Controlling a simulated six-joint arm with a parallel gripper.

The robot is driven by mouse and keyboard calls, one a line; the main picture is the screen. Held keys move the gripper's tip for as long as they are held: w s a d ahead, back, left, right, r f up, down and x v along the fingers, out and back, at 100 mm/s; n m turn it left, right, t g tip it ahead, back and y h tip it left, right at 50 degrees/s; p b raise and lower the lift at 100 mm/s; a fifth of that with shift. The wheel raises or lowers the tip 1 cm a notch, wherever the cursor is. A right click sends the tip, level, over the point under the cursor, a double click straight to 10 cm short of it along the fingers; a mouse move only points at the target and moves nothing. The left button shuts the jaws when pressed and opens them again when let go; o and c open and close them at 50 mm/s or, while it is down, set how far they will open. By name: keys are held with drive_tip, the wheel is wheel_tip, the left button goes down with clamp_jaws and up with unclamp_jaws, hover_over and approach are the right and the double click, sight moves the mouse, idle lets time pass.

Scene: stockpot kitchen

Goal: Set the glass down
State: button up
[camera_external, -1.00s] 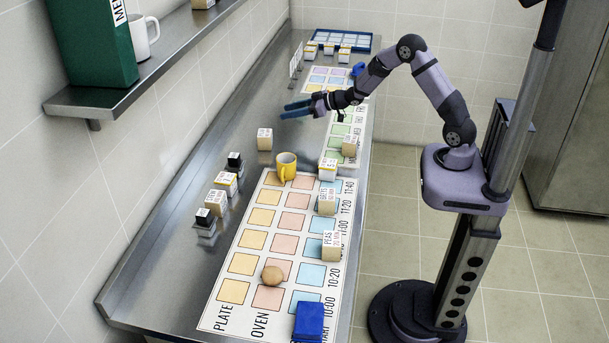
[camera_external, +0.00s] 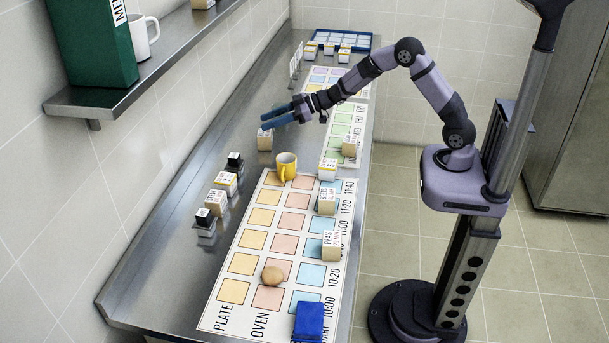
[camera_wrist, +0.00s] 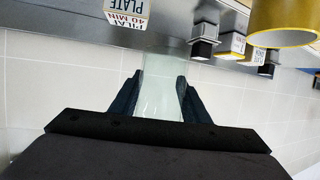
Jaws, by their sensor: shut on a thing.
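The glass (camera_wrist: 160,98) is clear and pale, and shows between the two dark fingers in the wrist view. My gripper (camera_wrist: 160,100) is shut on it. In the external view my gripper (camera_external: 278,117) reaches left over the steel counter, with its blue fingers just above and behind a small labelled block (camera_external: 265,140). The glass cannot be made out in the external view, so its height above the counter is unclear.
A yellow mug (camera_external: 286,166) stands on the printed chart (camera_external: 262,205), nearer the camera than my gripper. A brown round item (camera_external: 272,275) and a blue block (camera_external: 309,320) are at the near end.

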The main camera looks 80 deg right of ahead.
drive_tip(key=s+a+n+g+y, duration=0.2)
drive_tip(key=a+n+g+y, duration=0.1)
drive_tip(key=a, duration=1)
drive_tip(key=s+a+n+g+y, duration=0.2)
drive_tip(key=a+n+y, duration=0.15)
drive_tip(key=a, duration=0.95)
drive_tip(key=s+a+n+g+y, duration=0.2)
drive_tip(key=s+a+n+g, duration=0.15)
drive_tip(key=a, duration=0.85)
drive_tip(key=shift+t, duration=0.25)
drive_tip(key=shift+w+a+f, duration=0.1)
drive_tip(key=shift+w+f, duration=0.05)
drive_tip(key=shift+f, duration=1.6)
drive_tip(key=shift+w+d+f, duration=0.1)
drive_tip(key=shift+w+f, duration=0.05)
drive_tip(key=shift+f, duration=1.6)
drive_tip(key=shift+w+a+f, duration=0.1)
drive_tip(key=shift+w+f, duration=0.05)
drive_tip(key=shift+f, duration=1.6)
drive_tip(key=shift+f, duration=0.15)
drive_tip(key=o, duration=1.2)
drive_tip(key=shift+c, duration=0.2)
drive_tip(key=shift+d+r, duration=0.2)
drive_tip(key=b+v, duration=0.2)
drive_tip(key=v, duration=0.9)
drive_tip(key=shift+s+d+r, duration=0.1)
drive_tip(key=shift+s+d, duration=0.1)
drive_tip(key=shift+d, duration=0.05)
